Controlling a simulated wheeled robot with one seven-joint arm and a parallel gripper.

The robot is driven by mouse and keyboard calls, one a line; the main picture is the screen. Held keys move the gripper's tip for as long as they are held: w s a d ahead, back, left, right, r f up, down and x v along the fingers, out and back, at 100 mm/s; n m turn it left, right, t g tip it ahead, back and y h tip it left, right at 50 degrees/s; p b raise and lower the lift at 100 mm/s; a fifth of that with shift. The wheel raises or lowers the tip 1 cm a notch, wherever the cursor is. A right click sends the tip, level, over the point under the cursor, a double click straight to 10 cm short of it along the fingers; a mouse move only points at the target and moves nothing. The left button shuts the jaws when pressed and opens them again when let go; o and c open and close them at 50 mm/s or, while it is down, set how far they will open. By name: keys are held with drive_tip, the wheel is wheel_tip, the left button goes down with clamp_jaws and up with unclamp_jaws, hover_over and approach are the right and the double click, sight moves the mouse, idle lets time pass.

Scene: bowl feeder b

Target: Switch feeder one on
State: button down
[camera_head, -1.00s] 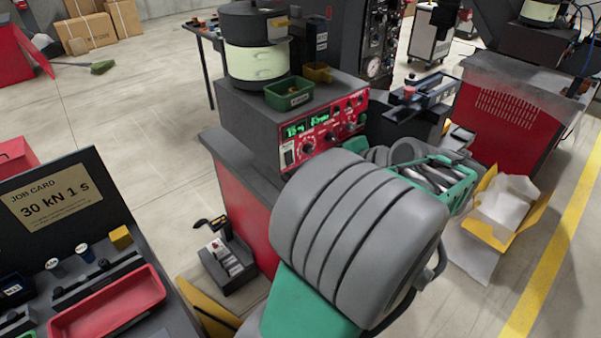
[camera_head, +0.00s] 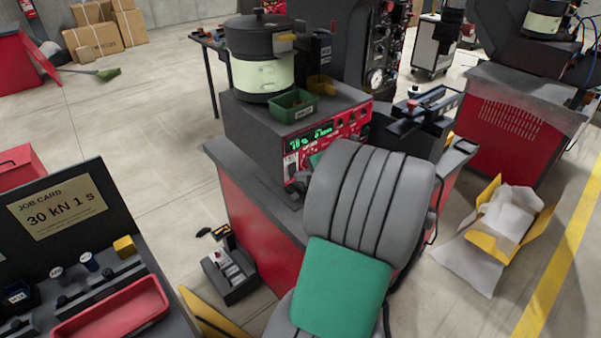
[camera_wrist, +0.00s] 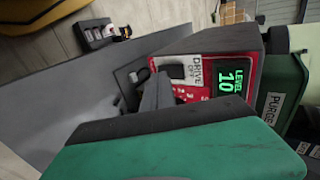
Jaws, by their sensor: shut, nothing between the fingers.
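A bowl feeder (camera_head: 262,70) with a dark bowl and pale band stands on a dark box with a red control panel (camera_head: 345,124) and green lit digits. In the wrist view, the panel fills the top middle, turned sideways. A dark rocker switch (camera_wrist: 175,71) sits beside the label "DRIVE OFF" (camera_wrist: 200,70), near a display (camera_wrist: 232,80) reading "LEVEL 10". My gripper (camera_wrist: 155,92) is shut and empty, its grey fingers close to the panel by the switch. I cannot tell whether they touch it.
A second feeder (camera_head: 540,20) is at the far right. A job card (camera_head: 57,208) reads "30 kN 1 s". An open carton (camera_head: 503,215) lies on the floor at right.

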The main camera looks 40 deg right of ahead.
drive_tip(key=shift+w+f, duration=0.1)
drive_tip(key=shift+w, duration=0.5)
drive_tip(key=shift+w+d, duration=0.1)
drive_tip(key=shift+w+r+p, duration=0.1)
drive_tip(key=shift+r+p, duration=0.75)
